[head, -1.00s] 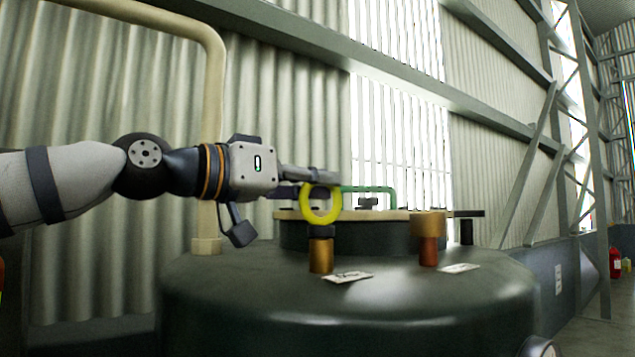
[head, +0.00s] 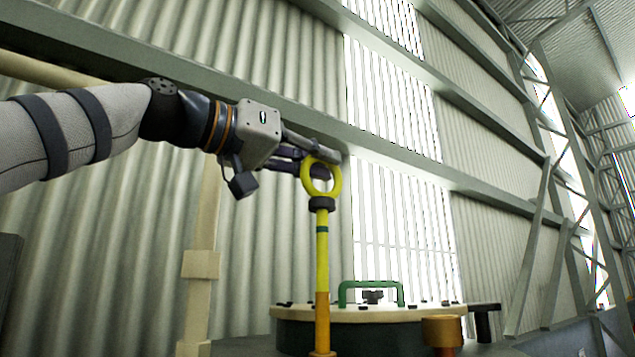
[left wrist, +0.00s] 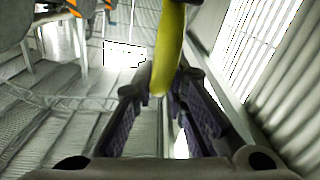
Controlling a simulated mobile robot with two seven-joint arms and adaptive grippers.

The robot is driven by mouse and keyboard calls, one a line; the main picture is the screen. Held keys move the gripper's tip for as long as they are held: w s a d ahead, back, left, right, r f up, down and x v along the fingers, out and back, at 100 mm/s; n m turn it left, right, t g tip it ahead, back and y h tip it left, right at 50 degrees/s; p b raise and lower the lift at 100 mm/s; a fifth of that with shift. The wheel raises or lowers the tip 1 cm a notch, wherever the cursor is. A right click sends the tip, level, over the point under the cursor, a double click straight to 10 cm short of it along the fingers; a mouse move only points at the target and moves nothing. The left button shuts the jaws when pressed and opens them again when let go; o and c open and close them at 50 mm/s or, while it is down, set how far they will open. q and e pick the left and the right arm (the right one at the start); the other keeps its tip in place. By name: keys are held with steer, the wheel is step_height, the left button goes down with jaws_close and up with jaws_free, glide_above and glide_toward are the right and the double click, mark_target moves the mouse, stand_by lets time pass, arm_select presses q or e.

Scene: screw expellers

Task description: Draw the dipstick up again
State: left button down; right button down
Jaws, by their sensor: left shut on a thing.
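The dipstick (head: 322,250) stands upright with a yellow ring handle on a dark collar. Below the collar it is yellow with a green band, then orange-brown lower down, and it rises from a fitting at the bottom of the head view. My left gripper (head: 318,163) is shut on the ring at its top. In the left wrist view the yellow ring (left wrist: 170,50) passes between the fingers (left wrist: 172,100). The dipstick's lower end is hidden. My right gripper is not in view.
A round lid (head: 375,312) with a green handle (head: 371,284) lies behind the dipstick. A brass-coloured cap (head: 443,330) stands to the right. A cream pipe (head: 200,265) runs up the left. The air above and right of the gripper is clear.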

arm_select(q)
steer(key=shift+s+r, duration=0.1)
steer(key=shift+r, duration=0.05)
steer(key=c, duration=1.7)
jaws_free()
steer(key=shift+s+d, duration=0.1)
steer(key=shift+o, duration=0.2)
steer(key=shift+a, duration=0.3)
steer(key=v, duration=1.1)
steer(key=shift+s, duration=0.25)
steer(key=shift+a, duration=0.1)
